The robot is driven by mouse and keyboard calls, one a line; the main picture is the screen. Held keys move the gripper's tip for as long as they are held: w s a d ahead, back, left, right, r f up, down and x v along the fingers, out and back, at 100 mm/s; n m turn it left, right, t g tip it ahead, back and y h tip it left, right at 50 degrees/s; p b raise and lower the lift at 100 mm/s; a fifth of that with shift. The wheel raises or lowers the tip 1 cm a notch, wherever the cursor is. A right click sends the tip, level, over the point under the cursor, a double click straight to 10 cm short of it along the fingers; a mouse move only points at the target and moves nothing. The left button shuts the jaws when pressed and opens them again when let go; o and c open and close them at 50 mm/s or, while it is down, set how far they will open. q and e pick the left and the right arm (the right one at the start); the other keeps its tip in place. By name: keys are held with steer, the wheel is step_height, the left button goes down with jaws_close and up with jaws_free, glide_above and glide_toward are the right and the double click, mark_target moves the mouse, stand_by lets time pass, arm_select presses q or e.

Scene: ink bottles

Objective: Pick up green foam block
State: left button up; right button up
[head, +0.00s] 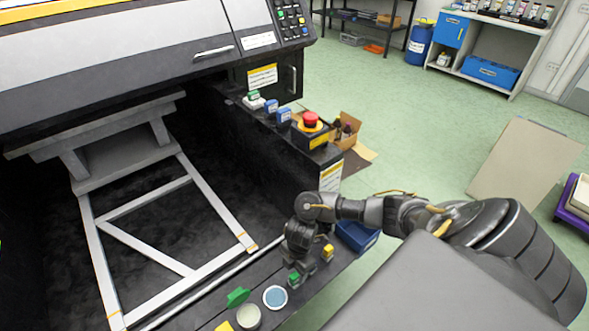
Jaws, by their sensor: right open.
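A small green block (293,278) sits on the dark ledge at the bottom centre, partly hidden by my right gripper. My right gripper (299,270) points down over it and is open, with its fingers close around or beside the block; I cannot tell whether they touch it. A second, flatter green piece (238,297) lies on the ledge to the left. My left gripper is not in view.
A yellow block (328,251) stands just right of my gripper. A blue-topped jar (275,297) and a pale-topped jar (248,316) stand to the left. A blue bin (357,237) is to the right. A red stop button (311,119) sits farther back.

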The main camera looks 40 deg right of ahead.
mark_target(295, 275)
steer(key=shift+f, duration=0.2)
steer(key=f, duration=0.3)
steer(key=f+b, duration=0.1)
steer(key=shift+s+a+f, duration=0.2)
steer(key=shift+a, duration=0.1)
steer(key=shift+f, duration=0.35)
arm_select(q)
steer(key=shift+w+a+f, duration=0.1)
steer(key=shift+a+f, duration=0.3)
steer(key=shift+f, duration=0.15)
arm_select(e)
steer(key=shift+c, duration=0.8)
steer(key=c, duration=0.9)
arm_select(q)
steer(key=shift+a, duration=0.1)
arm_select(e)
steer(key=shift+r, duration=0.15)
